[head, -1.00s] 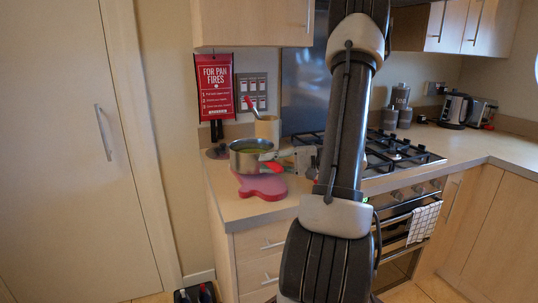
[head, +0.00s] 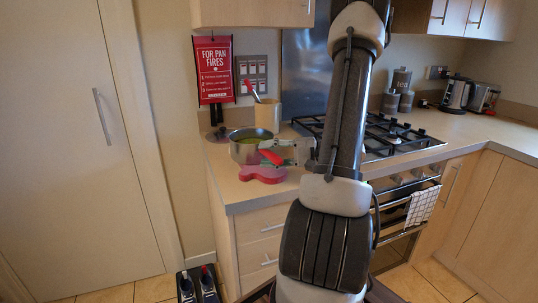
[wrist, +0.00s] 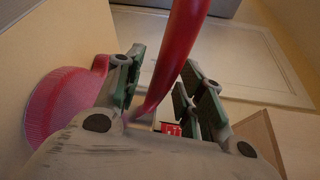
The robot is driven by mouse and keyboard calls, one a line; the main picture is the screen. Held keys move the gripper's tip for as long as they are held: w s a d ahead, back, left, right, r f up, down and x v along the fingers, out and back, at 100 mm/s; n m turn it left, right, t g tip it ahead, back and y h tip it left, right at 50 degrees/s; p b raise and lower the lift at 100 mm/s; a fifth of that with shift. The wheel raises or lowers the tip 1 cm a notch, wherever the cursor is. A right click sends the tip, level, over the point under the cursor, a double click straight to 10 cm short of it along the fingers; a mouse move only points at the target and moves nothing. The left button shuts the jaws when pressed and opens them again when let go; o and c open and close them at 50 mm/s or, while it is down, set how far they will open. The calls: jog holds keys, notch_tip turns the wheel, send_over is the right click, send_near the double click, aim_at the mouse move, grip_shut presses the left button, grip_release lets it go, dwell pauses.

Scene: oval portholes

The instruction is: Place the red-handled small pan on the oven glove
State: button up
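The small pan (head: 243,151) is a steel pot with green contents and a red handle (head: 271,157), standing upright on the counter's left part. The pink-red oven glove (head: 263,174) lies flat just in front of it. The pan's base meets the glove's back edge in the head view; I cannot tell whether it rests on it. My gripper (head: 284,152) is at the handle. In the wrist view the red handle (wrist: 178,55) passes between my open green-padded fingers (wrist: 160,95), with gaps beside it. The glove (wrist: 62,103) shows at left there; the pan's body is out of that view.
A utensil pot (head: 267,115) with a red-handled tool stands behind the pan. The gas hob (head: 395,138) is to the right, partly hidden by my arm. A red fire-blanket box (head: 213,70) hangs on the wall. The counter's front edge is close to the glove.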

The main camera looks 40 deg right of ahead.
jog(key=v, duration=1.2)
jog(key=shift+r, duration=0.1)
jog(key=s+a+f+m+g+h, duration=0.2)
jog(key=s+a+f+g+h, duration=0.3)
jog(key=s+g, duration=0.45)
jog(key=w+a+r+n+t+h, duration=0.1)
jog(key=a+r+n+t+h, duration=0.1)
jog(key=a+r+n+h, duration=0.5)
jog(key=a+r+n, duration=0.5)
jog(key=a+r, duration=0.1)
jog(key=r, duration=0.1)
jog(key=shift+w+t+h, duration=0.35)
jog(key=shift+w+h, duration=0.05)
